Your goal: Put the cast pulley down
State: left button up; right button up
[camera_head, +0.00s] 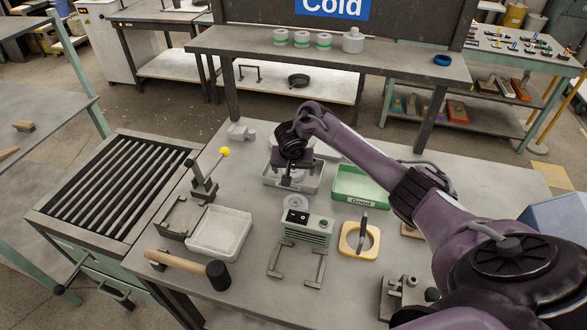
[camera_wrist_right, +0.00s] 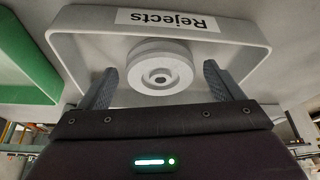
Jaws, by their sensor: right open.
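The cast pulley (camera_wrist_right: 160,70), a pale grey stepped disc with a dark centre hole, lies flat in the grey tray labelled Rejects (camera_wrist_right: 250,36) in the right wrist view. My right gripper (camera_wrist_right: 160,76) is open, with one finger on each side of the pulley and visible gaps between. In the head view, my right gripper (camera_head: 289,183) is down over the Rejects tray (camera_head: 316,181) and hides much of its inside. My left gripper is not in view.
The green Good tray (camera_head: 361,199) stands just right of the Rejects tray. A small green-fronted device (camera_head: 306,229) stands nearer. A white tray (camera_head: 219,232), a mallet (camera_head: 190,268) and a yellow-knobbed lever (camera_head: 205,180) are to the left. A shelf crosses behind.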

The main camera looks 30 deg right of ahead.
jog(key=p+v, duration=0.2)
jog(key=v, duration=0.5)
jog(key=shift+r+p, duration=0.3)
jog(key=shift+p, duration=0.1)
jog(key=p+v, duration=0.4)
jog(key=p, duration=0.1)
jog(key=shift+s+a+r, duration=0.1)
jog(key=shift+s+r, duration=0.1)
jog(key=shift+r, duration=0.15)
jog(key=shift+f, duration=0.1)
